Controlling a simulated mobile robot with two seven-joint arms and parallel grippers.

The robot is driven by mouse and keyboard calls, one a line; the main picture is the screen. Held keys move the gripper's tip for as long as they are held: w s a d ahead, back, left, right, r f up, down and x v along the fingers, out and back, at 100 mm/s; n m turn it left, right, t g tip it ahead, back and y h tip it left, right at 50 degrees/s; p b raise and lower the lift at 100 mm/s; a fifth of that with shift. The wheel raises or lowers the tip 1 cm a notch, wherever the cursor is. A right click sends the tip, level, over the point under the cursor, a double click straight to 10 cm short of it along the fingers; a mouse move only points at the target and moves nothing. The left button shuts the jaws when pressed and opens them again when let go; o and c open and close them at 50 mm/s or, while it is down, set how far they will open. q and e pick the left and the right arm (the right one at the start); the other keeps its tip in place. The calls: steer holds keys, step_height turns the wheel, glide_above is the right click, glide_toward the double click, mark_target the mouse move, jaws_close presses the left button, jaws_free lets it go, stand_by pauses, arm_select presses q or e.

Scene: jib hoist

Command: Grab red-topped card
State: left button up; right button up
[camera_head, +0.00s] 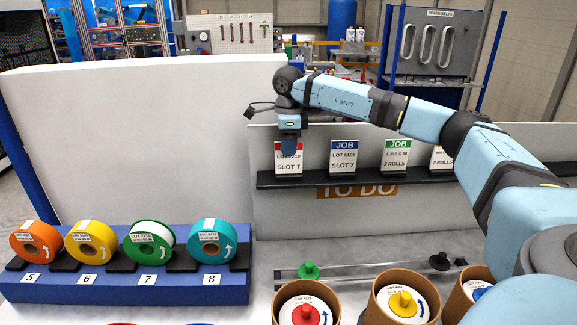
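The red-topped card (289,168) stands at the left end of a dark ledge and reads SLOT 7. My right arm reaches across from the right, and its gripper (289,150) points down over the card's top. The gripper hides the middle of the red band and part of the lot line. The fingers are too small and overlapped to tell whether they are open or shut, or whether they touch the card. My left gripper is out of view.
Blue-topped (343,160) and green-topped (396,158) cards stand to the right on the ledge (318,181); my arm partly hides another card. A blue rack (125,290) holds coloured rolls at left. Brown tubs (306,291) stand in front.

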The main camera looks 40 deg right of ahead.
jaws_close()
steer(key=shift+r, duration=0.2)
